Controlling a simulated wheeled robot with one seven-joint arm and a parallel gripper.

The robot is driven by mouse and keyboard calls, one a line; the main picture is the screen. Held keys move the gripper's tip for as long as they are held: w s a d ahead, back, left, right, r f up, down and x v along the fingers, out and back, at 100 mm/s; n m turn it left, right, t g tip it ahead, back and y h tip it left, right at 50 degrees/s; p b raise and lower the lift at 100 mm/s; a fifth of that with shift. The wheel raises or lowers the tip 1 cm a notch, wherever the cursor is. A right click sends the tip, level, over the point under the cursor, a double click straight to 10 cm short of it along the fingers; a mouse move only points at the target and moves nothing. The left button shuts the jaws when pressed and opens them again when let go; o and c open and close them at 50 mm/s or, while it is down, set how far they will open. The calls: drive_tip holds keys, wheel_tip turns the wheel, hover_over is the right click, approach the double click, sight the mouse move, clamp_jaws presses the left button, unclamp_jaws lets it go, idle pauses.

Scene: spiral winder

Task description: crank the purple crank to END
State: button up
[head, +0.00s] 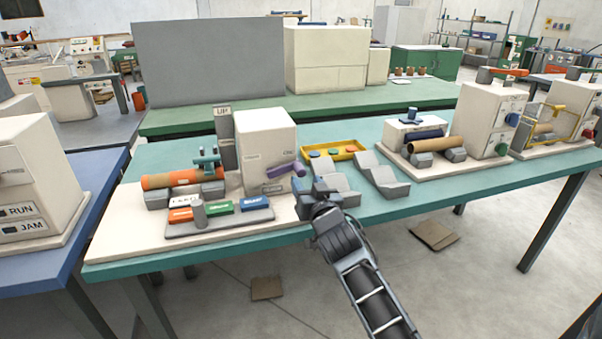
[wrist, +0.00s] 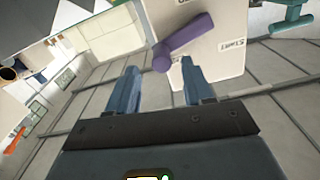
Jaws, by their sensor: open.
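The purple crank (head: 281,171) sticks out from the lower right side of a white machine box (head: 265,138). Its handle points to the right in the head view. In the wrist view the purple crank (wrist: 183,42) shows beyond the fingertips, slanting across the pale face of the box. My gripper (head: 322,190) is in front of the box, a little below and right of the crank. In the wrist view my gripper (wrist: 158,80) is open, with nothing between its two blue-grey fingers.
An orange roll (head: 172,179) lies on grey supports left of the box. Orange, green and blue blocks (head: 220,207) sit in front. A yellow tray (head: 335,151) and grey cradles (head: 381,174) stand to the right. The teal table's front edge (head: 190,257) is near.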

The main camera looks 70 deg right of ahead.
sight(302, 175)
drive_tip(key=shift+p+x, duration=0.65)
drive_tip(key=shift+x, duration=1.95)
drive_tip(key=shift+a, duration=0.1)
drive_tip(key=shift+c, duration=0.4)
clamp_jaws()
